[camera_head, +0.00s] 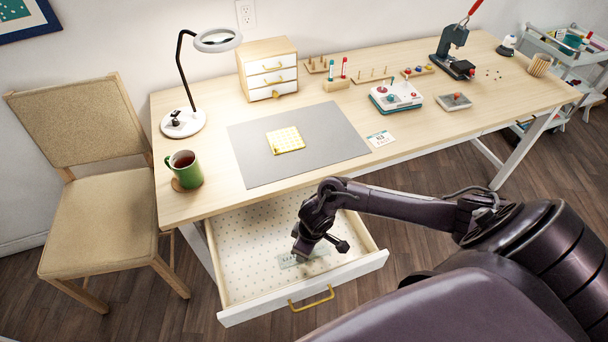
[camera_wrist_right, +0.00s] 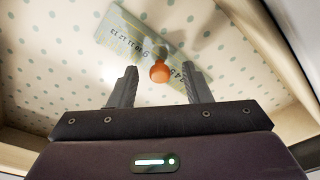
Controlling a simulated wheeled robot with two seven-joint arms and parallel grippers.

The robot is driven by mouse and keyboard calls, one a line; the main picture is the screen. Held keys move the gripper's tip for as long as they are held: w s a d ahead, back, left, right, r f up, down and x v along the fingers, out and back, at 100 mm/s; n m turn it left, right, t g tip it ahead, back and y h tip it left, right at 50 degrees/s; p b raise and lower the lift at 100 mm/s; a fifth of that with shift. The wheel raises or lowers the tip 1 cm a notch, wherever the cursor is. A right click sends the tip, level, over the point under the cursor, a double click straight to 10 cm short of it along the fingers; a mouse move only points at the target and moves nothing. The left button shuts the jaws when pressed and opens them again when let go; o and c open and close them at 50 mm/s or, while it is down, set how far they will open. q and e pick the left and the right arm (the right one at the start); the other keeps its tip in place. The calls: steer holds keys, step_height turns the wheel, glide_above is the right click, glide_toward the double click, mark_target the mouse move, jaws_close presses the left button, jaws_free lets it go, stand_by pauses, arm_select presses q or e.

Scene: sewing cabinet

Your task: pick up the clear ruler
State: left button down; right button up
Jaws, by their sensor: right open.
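The clear ruler (camera_head: 288,261) lies in the open drawer (camera_head: 240,262), on its dotted lining. In the right wrist view, the ruler (camera_wrist_right: 130,38) is a see-through strip with dark numbers, slanting from upper left to lower right. A small orange knob (camera_wrist_right: 159,72) shows over the ruler between my fingers; I cannot tell whether it is fixed to it. My right gripper (camera_head: 302,248) points down into the drawer above the ruler. In the right wrist view its two fingers are apart, on either side of the knob, with nothing gripped. My left gripper is not in view.
The drawer's walls and front, with a brass handle (camera_head: 311,298), surround my right gripper. The desk top (camera_head: 210,210) is above and behind it. A green mug (camera_head: 185,171) stands near the desk's left edge, and a yellow patterned block (camera_head: 285,140) lies on the grey mat (camera_head: 250,165).

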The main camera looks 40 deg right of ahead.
steer(key=c, duration=0.9)
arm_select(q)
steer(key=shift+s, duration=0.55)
arm_select(e)
jaws_close()
steer(key=shift+r, duration=0.1)
